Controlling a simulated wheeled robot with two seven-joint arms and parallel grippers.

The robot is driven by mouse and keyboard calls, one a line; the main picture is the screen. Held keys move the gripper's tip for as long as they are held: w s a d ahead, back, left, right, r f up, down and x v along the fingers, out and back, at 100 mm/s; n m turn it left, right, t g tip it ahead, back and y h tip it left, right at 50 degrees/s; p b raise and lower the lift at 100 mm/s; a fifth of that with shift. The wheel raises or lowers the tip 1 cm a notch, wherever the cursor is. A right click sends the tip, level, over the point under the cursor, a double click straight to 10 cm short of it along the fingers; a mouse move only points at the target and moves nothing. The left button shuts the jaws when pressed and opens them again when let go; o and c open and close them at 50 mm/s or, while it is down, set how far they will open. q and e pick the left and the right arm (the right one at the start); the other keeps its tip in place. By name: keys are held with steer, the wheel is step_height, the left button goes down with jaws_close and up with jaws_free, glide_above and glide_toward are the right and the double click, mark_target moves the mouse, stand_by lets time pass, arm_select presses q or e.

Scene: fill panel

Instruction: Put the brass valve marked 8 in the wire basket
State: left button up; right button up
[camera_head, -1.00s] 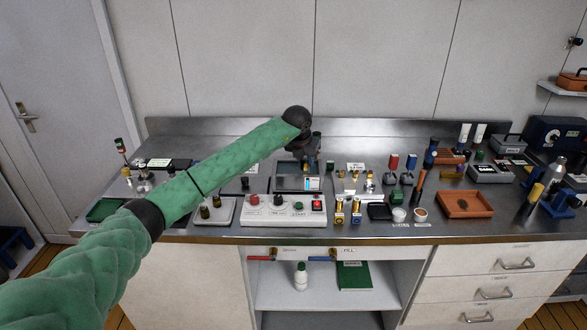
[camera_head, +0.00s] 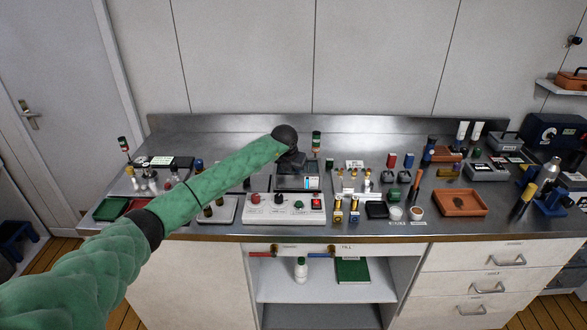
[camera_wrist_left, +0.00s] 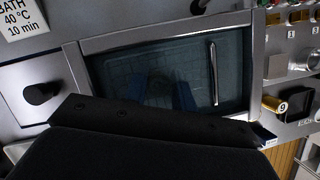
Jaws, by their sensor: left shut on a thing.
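My left gripper (camera_head: 290,163) is over the water bath (camera_head: 311,184) in the head view, and hides part of it. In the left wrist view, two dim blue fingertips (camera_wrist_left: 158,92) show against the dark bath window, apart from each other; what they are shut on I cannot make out. The bath frame (camera_wrist_left: 225,24) surrounds this window. Faint grid lines (camera_wrist_left: 165,72) show in it, but I cannot tell whether they are the wire basket. One brass piece in the wrist view is marked 9 (camera_wrist_left: 280,107). A mark 8 is not readable. The right gripper is out of view.
A white control box (camera_head: 284,208) stands in front of the bath. A black tray (camera_head: 377,210) and an orange tray (camera_head: 460,203) lie to the right. Small brass fittings and bottles crowd the bench right of the bath.

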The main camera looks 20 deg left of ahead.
arm_select(q)
steer(key=shift+f, duration=0.15)
steer(key=o, duration=0.7)
steer(key=shift+o, duration=0.2)
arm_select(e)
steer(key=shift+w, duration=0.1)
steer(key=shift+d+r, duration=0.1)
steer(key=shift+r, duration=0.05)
